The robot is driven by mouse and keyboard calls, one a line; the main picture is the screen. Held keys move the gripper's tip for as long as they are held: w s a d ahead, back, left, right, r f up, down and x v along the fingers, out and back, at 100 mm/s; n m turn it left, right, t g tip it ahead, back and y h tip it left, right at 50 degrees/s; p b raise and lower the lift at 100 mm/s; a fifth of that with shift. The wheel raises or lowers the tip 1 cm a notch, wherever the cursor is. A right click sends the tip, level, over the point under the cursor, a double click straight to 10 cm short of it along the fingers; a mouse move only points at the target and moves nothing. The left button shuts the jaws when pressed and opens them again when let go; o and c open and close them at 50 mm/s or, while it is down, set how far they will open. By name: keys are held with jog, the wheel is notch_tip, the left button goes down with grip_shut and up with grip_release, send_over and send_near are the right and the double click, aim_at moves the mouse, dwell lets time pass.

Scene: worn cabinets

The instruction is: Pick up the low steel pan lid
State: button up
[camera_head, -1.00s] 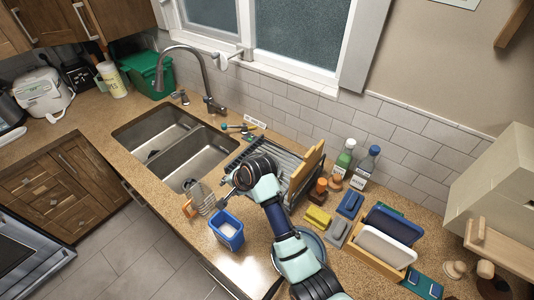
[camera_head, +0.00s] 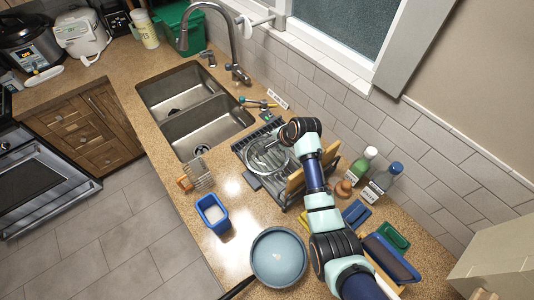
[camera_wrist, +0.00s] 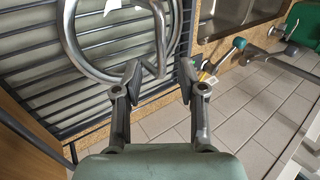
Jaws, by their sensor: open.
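A round lid with a steel rim (camera_head: 247,160) lies on the dark dish rack (camera_head: 243,147). In the wrist view its thick steel rim (camera_wrist: 71,45) and a curved steel handle cross the rack's bars at the upper left. My gripper (camera_wrist: 160,78) is open, with its two fingers spread near the lid's right edge. Part of the rim and handle shows between and beyond the fingertips; I cannot tell whether they touch. In the head view my wrist is over the rack's back part and hides the fingertips and part of the lid.
A wooden board (camera_head: 294,183) stands at the rack's right side. Bottles (camera_head: 381,183) stand behind it. A blue container (camera_head: 213,213) and a blue-grey pan (camera_head: 278,254) are on the front counter. The double sink (camera_head: 205,125) is to the left, beneath the faucet (camera_head: 232,50).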

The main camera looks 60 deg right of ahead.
aim_at(269, 142)
jog(key=x, duration=0.4)
jog(key=shift+w+a+f, duration=0.1)
jog(key=shift+w, duration=0.1)
grip_shut()
notch_tip(269, 142, up, 20)
jog(key=b, duration=0.1)
dwell(0.6)
